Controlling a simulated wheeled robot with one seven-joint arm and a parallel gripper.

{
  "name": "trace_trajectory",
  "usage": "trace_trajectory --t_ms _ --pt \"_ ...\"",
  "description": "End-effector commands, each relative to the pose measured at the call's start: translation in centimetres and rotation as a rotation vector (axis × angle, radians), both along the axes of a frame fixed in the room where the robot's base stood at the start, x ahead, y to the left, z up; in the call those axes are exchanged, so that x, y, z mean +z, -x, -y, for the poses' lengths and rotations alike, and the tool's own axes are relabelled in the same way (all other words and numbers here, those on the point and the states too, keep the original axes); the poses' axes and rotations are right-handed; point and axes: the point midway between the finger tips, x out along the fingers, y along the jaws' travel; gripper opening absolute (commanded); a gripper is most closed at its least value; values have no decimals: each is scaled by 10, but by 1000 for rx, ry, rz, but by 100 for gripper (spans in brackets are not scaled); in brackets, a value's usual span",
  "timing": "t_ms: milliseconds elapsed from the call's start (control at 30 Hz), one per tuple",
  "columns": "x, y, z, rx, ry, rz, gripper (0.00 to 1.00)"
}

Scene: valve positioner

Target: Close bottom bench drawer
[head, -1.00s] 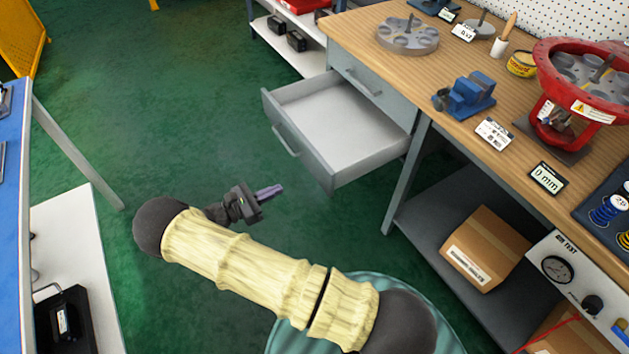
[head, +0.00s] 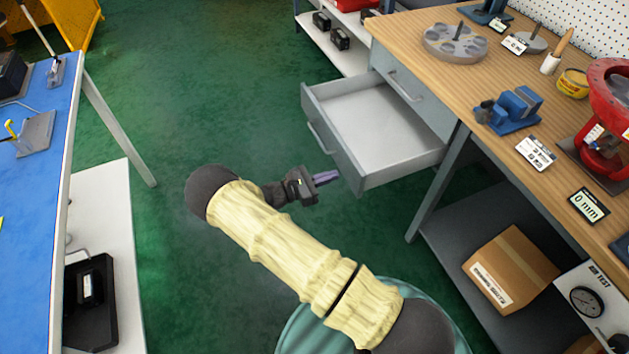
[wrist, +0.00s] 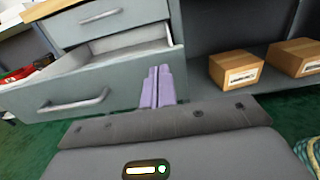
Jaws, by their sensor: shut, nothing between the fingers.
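The bottom bench drawer (head: 368,130) is a grey drawer standing pulled out from under the wooden bench, empty inside. Its front panel with a bar handle (head: 321,138) faces left toward my gripper. My gripper (head: 328,178) is shut and empty, its purple fingers pointing at the near lower part of the drawer front. In the wrist view the fingers (wrist: 158,86) lie over the right part of the drawer front (wrist: 120,92), right of the handle (wrist: 75,101). I cannot tell whether the fingertips touch the panel.
The upper drawer (head: 408,88) is shut. A bench leg (head: 436,182) and a lower shelf with a cardboard box (head: 510,268) are right of the drawer. A blue-topped table (head: 35,190) stands at the left. Green floor between is clear.

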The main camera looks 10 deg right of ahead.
Motion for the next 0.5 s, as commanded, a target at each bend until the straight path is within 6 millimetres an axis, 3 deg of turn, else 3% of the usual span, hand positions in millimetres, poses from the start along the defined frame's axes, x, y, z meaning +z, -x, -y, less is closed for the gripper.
trace_trajectory --t_ms 200,500 --pt "0 -9 37 -3 1 -1 0" --pt "0 -14 54 0 1 1 0"
